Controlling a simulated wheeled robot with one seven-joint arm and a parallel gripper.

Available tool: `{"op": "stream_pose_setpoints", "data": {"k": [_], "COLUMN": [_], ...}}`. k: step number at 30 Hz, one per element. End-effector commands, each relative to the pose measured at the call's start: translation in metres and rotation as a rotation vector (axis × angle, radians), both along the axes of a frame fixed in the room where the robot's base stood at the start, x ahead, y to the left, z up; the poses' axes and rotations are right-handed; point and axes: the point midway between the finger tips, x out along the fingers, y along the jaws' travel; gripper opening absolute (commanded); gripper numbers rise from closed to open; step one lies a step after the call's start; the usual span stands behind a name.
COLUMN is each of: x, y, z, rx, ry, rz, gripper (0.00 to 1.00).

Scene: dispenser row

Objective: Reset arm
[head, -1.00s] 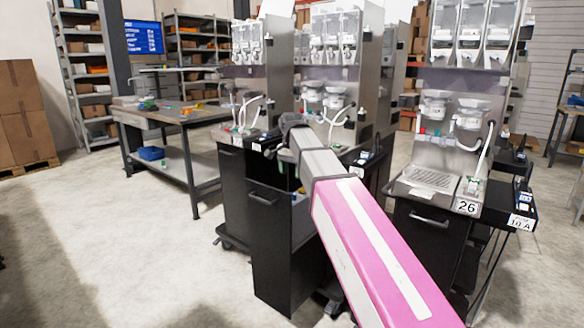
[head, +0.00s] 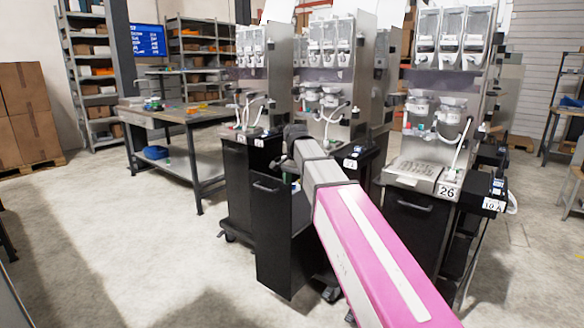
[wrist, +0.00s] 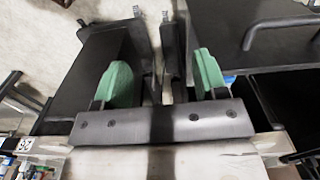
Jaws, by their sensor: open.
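My gripper (wrist: 162,85) shows in the wrist view with its two green-padded fingers spread apart and nothing between them. It points down over a black open bin or drawer (wrist: 88,65) beside a black cabinet front. In the head view my pink and grey arm reaches forward to the dispenser row. There the pulled-out black drawer (head: 283,235) stands below and left of my arm's far end. The gripper's fingers are hidden in the head view.
A dispenser station labelled 26 (head: 425,165) stands to the right of my arm. A workbench (head: 170,118) with a blue bin (head: 155,152) on its lower shelf is at the left. Cardboard boxes (head: 28,115) are stacked at far left. The floor at front left is clear.

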Motion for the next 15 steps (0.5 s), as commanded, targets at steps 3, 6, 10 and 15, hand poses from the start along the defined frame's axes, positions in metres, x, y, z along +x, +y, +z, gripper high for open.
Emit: {"op": "stream_pose_setpoints", "data": {"k": [3,6,10,15], "x": [-0.005,-0.009,-0.016,-0.034], "y": [-0.009,-0.017,-0.031,-0.058], "z": [-0.018,-0.035,-0.063,-0.114], "rx": [0.0,0.0,-0.001,-0.001], "ry": [0.001,0.003,0.003,0.004], "rz": [0.024,0.049,0.09,0.171], "gripper": [0.66,0.66,0.66,0.66]}}
